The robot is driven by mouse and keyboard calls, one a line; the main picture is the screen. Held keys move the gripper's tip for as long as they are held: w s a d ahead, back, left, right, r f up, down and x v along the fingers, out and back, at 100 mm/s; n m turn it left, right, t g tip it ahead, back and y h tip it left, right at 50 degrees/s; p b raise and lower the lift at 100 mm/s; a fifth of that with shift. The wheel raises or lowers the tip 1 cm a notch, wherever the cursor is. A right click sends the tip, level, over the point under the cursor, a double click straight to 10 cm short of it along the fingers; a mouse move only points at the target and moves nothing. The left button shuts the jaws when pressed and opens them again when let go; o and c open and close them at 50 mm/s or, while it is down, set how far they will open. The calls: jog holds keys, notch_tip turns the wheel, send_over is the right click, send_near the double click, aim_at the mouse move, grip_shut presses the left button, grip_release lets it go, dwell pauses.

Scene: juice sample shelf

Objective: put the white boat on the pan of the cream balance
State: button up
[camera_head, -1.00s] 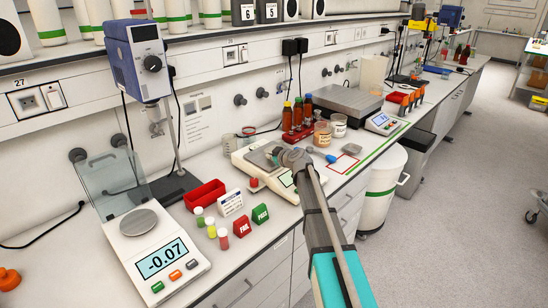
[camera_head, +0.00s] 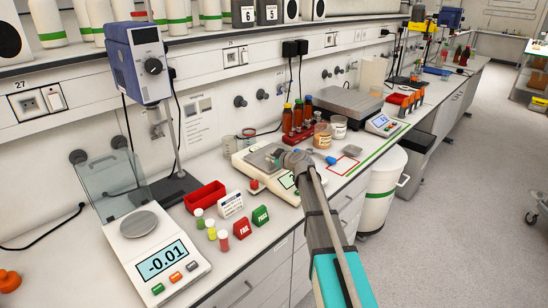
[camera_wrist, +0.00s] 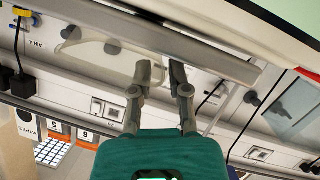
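The cream balance (camera_head: 242,165) stands mid-bench, with its square metal pan (camera_head: 260,157) partly hidden by my gripper. My gripper (camera_head: 276,155) is low at the right side of that pan. I cannot tell whether it touches anything there. In the wrist view my gripper (camera_wrist: 161,66) has its fingertips apart, with a gap between them and nothing clearly held. I cannot make out the white boat for certain in either view. A pale curved shape lies behind the fingers in the wrist view, too unclear to name.
A white balance (camera_head: 150,240) reading -0.01 with a raised clear lid stands front left. A red bin (camera_head: 205,196), small vials and FAIL and PASS blocks (camera_head: 242,228) lie nearby. Brown bottles (camera_head: 298,115) stand behind. A red-outlined sheet (camera_head: 345,165) and blue-capped item (camera_head: 331,160) lie right.

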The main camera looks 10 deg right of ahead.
jog(key=p+v, duration=0.3)
jog(key=v, duration=0.8)
jog(key=shift+p, duration=0.35)
jog(key=shift+s, duration=0.1)
jog(key=s+a+f+m+g, duration=0.1)
jog(key=s+a+f+g, duration=0.1)
jog(key=s, duration=0.3)
jog(key=s+a+f+m+g, duration=0.1)
jog(key=s+a+f+g, duration=0.1)
jog(key=s, duration=0.3)
jog(key=s+a+f+m+g+h, duration=0.1)
jog(key=s+a+f+g, duration=0.1)
jog(key=s+f, duration=0.2)
jog(key=shift+s+f+g, duration=0.15)
jog(key=shift+s+g, duration=0.25)
jog(key=shift+s, duration=0.05)
jog(key=s+d+f+m+g+h, duration=0.1)
jog(key=s+f+m+g+h, duration=0.1)
jog(key=s, duration=0.5)
jog(key=s+d+f+m+g+h, duration=0.1)
jog(key=s+d+m+g+h, duration=0.1)
jog(key=s+m, duration=0.3)
jog(key=s+g+h, duration=0.1)
jog(key=s, duration=0.2)
jog(key=shift+s+f, duration=0.25)
jog(key=shift+f, duration=0.1)
